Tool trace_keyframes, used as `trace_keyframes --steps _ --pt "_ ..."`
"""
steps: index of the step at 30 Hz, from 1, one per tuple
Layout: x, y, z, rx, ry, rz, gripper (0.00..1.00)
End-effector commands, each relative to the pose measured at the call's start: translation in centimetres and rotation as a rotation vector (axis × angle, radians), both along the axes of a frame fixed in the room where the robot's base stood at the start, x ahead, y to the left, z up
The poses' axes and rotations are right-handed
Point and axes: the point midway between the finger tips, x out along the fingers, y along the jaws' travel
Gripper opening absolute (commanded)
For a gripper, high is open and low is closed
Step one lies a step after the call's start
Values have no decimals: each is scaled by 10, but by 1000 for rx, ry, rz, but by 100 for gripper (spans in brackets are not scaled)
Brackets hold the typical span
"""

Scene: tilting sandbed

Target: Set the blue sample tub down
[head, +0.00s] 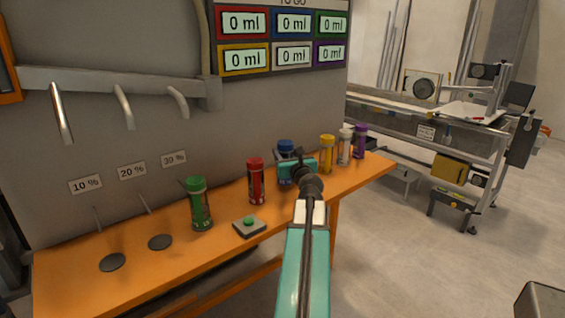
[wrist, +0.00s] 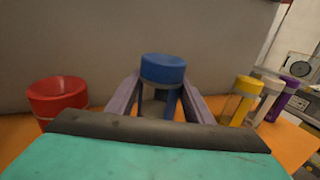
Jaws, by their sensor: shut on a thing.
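The blue sample tub (head: 286,147) has a blue lid and stands upright among the other tubs, over the orange bench (head: 225,225). In the wrist view the blue tub (wrist: 163,70) is between the two fingers of my gripper (wrist: 160,97), which are shut on its body below the lid. In the head view my gripper (head: 293,172) reaches it from the front and hides much of its lower part. I cannot tell whether its base touches the bench.
A red tub (head: 256,181) and a green tub (head: 199,204) stand to the left. Yellow (head: 327,154), white (head: 345,147) and purple (head: 360,141) tubs stand to the right. A grey wall (wrist: 140,30) rises behind.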

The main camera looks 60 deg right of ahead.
Motion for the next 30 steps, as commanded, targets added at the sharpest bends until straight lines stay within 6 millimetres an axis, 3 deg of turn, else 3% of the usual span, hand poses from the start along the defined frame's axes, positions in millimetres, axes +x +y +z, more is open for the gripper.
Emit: trace_keyframes --steps 5,12,27,28,30 --pt "16 -3 -3 1 0 3 16" --pt "13 -2 -33 1 0 1 16" --pt "13 -2 -39 0 0 2 16" --pt "13 -2 -39 0 0 2 52" --pt "13 -2 -38 0 0 2 64"
